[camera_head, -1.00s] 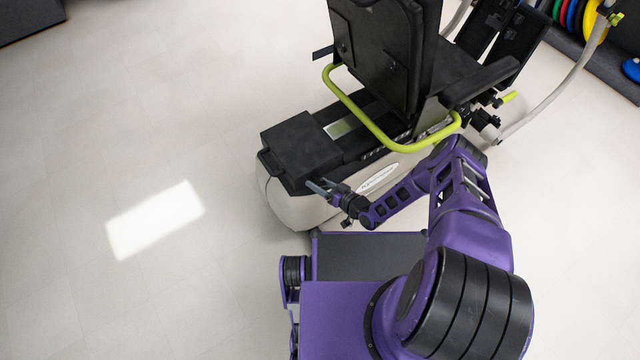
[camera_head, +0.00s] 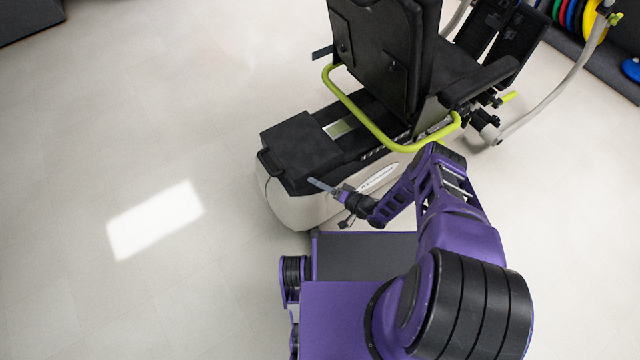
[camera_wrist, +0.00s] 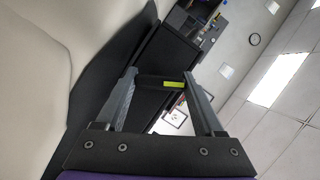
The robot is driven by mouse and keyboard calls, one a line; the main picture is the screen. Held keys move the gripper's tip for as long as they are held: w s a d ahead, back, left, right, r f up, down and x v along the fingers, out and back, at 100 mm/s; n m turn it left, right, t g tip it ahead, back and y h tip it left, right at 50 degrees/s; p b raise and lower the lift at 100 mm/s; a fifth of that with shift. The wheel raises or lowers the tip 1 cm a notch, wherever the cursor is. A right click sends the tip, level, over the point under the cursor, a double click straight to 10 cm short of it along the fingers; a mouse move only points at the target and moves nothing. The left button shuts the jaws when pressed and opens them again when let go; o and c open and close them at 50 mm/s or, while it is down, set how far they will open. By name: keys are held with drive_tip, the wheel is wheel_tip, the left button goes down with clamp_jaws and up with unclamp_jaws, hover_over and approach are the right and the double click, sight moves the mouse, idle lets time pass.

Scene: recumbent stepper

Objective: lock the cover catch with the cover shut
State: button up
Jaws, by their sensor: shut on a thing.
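The black cover (camera_head: 300,142) lies flat, apparently shut, on the rear of the stepper's cream body (camera_head: 300,210). My gripper (camera_head: 318,184) is at the near side of this body, just below the cover's right edge. In the wrist view, my gripper (camera_wrist: 160,80) is shut on a small dark bar with a yellow-green mark (camera_wrist: 174,84), which looks like the cover catch. The bar spans between the two grey fingertips. In the head view the catch is too small to make out, and whether it is locked cannot be told.
The black seat (camera_head: 385,50) and the yellow-green rail (camera_head: 375,125) stand above and right of my gripper. A grey curved handle arm (camera_head: 560,100) is further right. The floor (camera_head: 100,150) on the left is clear.

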drive_tip(key=shift+m, duration=0.5)
drive_tip(key=shift+y, duration=0.3)
drive_tip(key=o, duration=1.4)
drive_tip(key=shift+s+d, duration=0.1)
